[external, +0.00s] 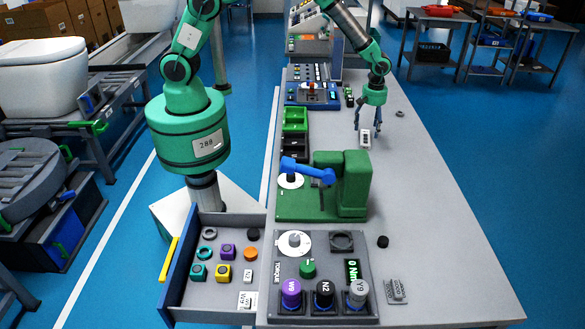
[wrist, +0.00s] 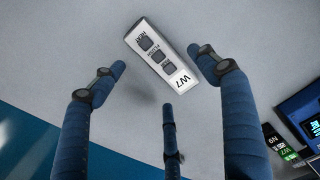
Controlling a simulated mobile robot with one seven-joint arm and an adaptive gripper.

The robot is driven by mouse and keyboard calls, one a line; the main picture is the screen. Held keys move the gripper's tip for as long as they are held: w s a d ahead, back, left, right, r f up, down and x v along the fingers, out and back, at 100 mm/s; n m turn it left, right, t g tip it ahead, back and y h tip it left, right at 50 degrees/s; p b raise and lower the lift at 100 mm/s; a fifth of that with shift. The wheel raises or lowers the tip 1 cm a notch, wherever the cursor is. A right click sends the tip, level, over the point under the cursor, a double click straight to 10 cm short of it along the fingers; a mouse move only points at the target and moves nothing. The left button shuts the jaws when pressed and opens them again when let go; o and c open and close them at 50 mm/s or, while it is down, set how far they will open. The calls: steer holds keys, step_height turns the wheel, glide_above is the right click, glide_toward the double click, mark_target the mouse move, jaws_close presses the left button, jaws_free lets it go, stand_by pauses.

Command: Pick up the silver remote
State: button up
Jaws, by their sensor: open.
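A light silver-white remote (external: 365,138) lies flat on the grey table, just below my gripper (external: 368,126) in the external view. In the wrist view the remote (wrist: 160,55) lies slanted, with several dark square buttons and the mark "W7" at one end. My gripper has blue fingers, spread wide and empty. Two fingertips are on either side of the remote in the wrist view, and a third is below it. The fingers appear apart from it; the exact height gap is hard to tell.
Left of the remote are green and black bins (external: 295,120) and a green machine with a blue lever (external: 345,185). A grey keypad-like piece (external: 395,291) lies near the front. A small dark ring (external: 400,113) lies right of my gripper. The table's right side is mostly clear.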

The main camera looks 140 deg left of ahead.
mark_target(368, 137)
steer(key=shift+f+b, duration=0.4)
steer(key=shift+f, duration=1.8)
steer(key=shift+c, duration=0.5)
steer(key=c, duration=1.2)
